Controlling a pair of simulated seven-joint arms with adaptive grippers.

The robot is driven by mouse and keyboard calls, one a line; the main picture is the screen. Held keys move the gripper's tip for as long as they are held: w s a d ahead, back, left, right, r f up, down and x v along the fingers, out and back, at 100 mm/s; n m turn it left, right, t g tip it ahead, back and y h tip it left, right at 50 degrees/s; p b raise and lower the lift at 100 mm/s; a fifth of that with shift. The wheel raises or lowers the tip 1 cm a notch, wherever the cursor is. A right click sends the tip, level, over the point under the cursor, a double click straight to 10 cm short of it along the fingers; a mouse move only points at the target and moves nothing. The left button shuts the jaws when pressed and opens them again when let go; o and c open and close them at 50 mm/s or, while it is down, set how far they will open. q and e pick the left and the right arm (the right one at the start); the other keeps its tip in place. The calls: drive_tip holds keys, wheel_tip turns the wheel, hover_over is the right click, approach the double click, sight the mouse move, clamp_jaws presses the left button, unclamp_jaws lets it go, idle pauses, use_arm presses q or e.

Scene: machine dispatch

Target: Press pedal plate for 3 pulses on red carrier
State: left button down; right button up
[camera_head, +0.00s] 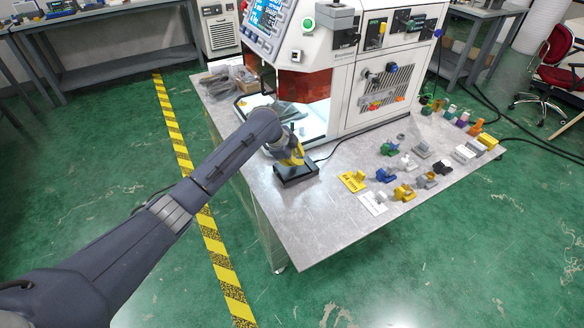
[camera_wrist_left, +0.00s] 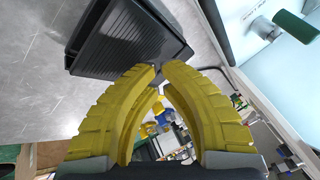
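A black pedal (camera_head: 297,173) with a ridged plate sits on the grey table in front of the machine. The ridged plate also fills the top of the left wrist view (camera_wrist_left: 125,38). My left gripper (camera_head: 293,155), with yellow fingers, points down over the pedal. In the left wrist view its fingertips (camera_wrist_left: 161,68) come together with nothing seen between them, at the plate's edge. I cannot tell whether they touch the plate. I cannot make out a red carrier for certain. My right gripper is not in view.
A white machine (camera_head: 345,75) with a screen and an open bay stands behind the pedal. Several small coloured parts (camera_head: 404,192) and a yellow label card (camera_head: 354,181) lie to the right. The table's front left (camera_head: 310,225) is clear. A cable runs from the pedal.

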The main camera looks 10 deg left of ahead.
use_arm(q)
drive_tip(key=shift+r, duration=0.3)
drive_tip(key=shift+w+d+r, duration=0.1)
drive_tip(key=shift+d+r, duration=0.05)
drive_tip(key=shift+r, duration=1.05)
drive_tip(key=shift+w+d+r, duration=0.1)
drive_tip(key=shift+d+r, duration=0.05)
drive_tip(key=shift+r, duration=1.05)
idle(0.5)
drive_tip(key=r, duration=0.3)
drive_tip(key=shift+w+d+r, duration=0.1)
drive_tip(key=shift+d+r, duration=0.1)
drive_tip(key=shift+r, duration=0.2)
drive_tip(key=shift+s+a+f, duration=0.1)
drive_tip(key=shift+a+f, duration=0.05)
drive_tip(key=shift+f, duration=1.3)
drive_tip(key=shift+s+a+f, duration=0.1)
drive_tip(key=shift+f, duration=1.35)
drive_tip(key=shift+s+a+f, duration=0.1)
drive_tip(key=shift+a+f, duration=0.05)
drive_tip(key=shift+f, duration=1.3)
drive_tip(key=shift+f, duration=0.15)
drive_tip(key=shift+f, duration=0.3)
